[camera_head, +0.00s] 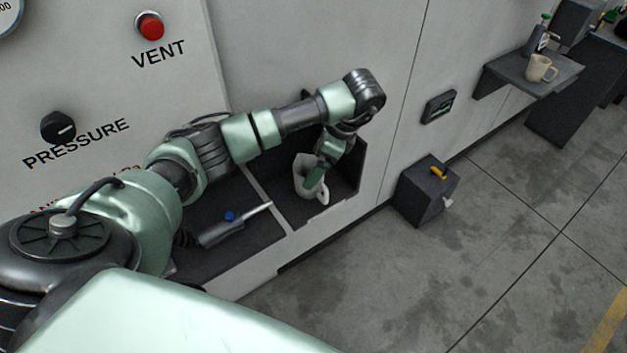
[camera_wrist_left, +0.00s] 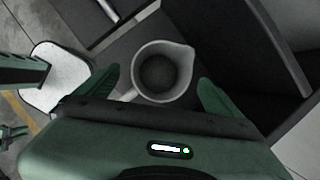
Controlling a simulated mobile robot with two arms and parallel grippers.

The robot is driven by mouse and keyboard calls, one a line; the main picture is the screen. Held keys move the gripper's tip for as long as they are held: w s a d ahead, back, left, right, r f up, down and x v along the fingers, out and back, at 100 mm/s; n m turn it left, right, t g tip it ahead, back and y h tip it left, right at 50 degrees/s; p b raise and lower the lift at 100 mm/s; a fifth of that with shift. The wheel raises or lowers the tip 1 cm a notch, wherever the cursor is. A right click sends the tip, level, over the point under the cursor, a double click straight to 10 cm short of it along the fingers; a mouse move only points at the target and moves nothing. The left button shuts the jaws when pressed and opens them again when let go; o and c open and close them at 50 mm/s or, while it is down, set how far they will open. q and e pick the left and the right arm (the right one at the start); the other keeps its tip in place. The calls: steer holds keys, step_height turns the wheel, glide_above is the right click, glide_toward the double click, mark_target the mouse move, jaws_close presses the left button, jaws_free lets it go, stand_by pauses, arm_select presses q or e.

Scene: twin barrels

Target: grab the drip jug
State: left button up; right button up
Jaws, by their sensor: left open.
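The drip jug (camera_head: 302,184) is a pale grey jug with a handle and a spout. It stands in the right part of a dark recess in the wall panel. In the left wrist view the jug (camera_wrist_left: 165,72) is seen from above, with its mouth open toward the camera and its spout to the right. My left gripper (camera_head: 321,172) is at the jug from above and hides part of it in the head view. Its green fingers (camera_wrist_left: 158,78) are open, one to each side of the jug.
A dark tool with a blue button (camera_head: 230,216) and pale rod lies in the left part of the recess (camera_head: 205,255), past a pale divider. A dark box with a yellow handle (camera_head: 426,192) stands right. A cream mug (camera_head: 540,68) sits on a wall shelf.

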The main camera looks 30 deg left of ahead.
arm_select(q)
steer(key=p+x, duration=0.1)
steer(key=x, duration=0.4)
steer(key=shift+a+f, duration=0.1)
steer(key=shift+f, duration=0.15)
steer(key=c, duration=1.6)
